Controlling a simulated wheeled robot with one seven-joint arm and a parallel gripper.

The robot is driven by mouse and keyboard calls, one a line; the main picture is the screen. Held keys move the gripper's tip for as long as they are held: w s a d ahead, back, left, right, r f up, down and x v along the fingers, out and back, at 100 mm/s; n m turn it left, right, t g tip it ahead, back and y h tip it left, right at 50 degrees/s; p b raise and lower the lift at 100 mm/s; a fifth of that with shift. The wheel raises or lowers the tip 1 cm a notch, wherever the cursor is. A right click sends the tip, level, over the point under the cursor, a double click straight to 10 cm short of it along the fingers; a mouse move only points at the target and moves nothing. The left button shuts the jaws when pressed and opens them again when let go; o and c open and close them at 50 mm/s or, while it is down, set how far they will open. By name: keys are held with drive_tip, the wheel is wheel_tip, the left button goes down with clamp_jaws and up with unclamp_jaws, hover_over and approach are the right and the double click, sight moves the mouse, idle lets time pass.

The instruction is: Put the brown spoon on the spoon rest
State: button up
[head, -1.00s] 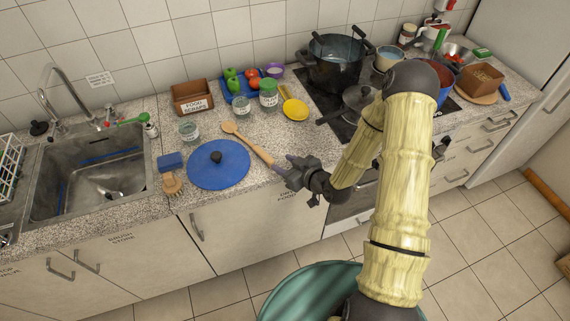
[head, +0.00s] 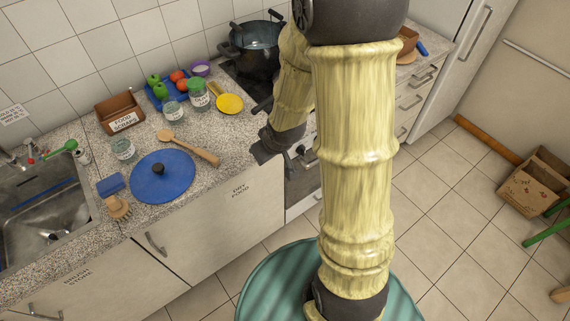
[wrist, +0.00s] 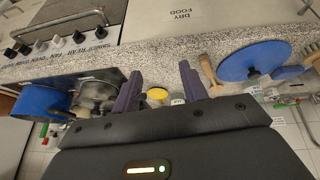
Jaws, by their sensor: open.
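The brown wooden spoon (head: 190,147) lies on the granite counter, just right of the blue lid, its handle pointing toward the front edge. It also shows in the wrist view (wrist: 209,72). The yellow spoon rest (head: 229,104) lies farther back on the counter, near the stove, and looks empty. It shows small between my fingers in the wrist view (wrist: 157,95). My gripper (head: 262,152) is right of the spoon handle and apart from it, near the counter's front edge. In the wrist view its two fingers (wrist: 157,74) are spread with nothing between them.
The blue lid (head: 162,176) lies left of the spoon. Glass jars (head: 173,112), a green-lidded jar (head: 198,95) and a blue tray of fruit (head: 160,98) stand behind. Bare counter lies between spoon and spoon rest.

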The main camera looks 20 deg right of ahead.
drive_tip(key=s+r+m+g, duration=0.2)
drive_tip(key=s+r, duration=0.4)
drive_tip(key=s, duration=0.4)
drive_tip(key=shift+d+r+m+g+h, duration=0.2)
drive_tip(key=shift+d+m+g+h, duration=0.2)
drive_tip(key=shift+m, duration=0.5)
drive_tip(key=shift+s, duration=0.1)
drive_tip(key=c, duration=0.5)
drive_tip(key=shift+c, duration=0.2)
drive_tip(key=shift+a, duration=0.15)
